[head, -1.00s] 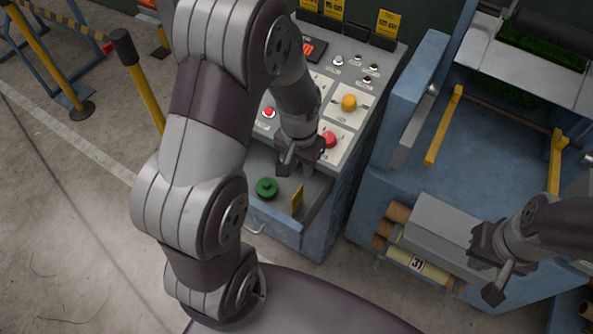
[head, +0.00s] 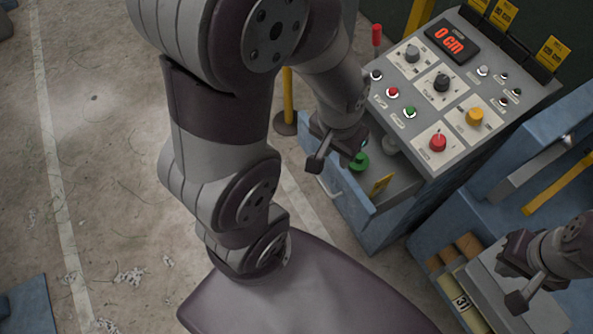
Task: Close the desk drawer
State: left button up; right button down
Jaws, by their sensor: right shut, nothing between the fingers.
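The desk drawer (head: 350,194) stands open below the control console, its blue front facing lower left with a pale handle (head: 326,188). Inside it are a green knob-like object (head: 359,162) and a yellow tag (head: 381,184). My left gripper (head: 333,156) is over the far end of the drawer front. Whether it touches the front, and whether its fingers are apart, I cannot tell. My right gripper (head: 511,278) is shut and empty at the lower right, over a grey box-like part of the blue machine.
The console (head: 440,110) carries knobs, buttons and a red display reading 0 cm. A yellow post (head: 288,100) stands behind my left arm. Open concrete floor lies to the left.

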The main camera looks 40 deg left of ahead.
aim_at(352, 190)
jog(key=u, duration=1.05)
jog(key=i+j, duration=0.3)
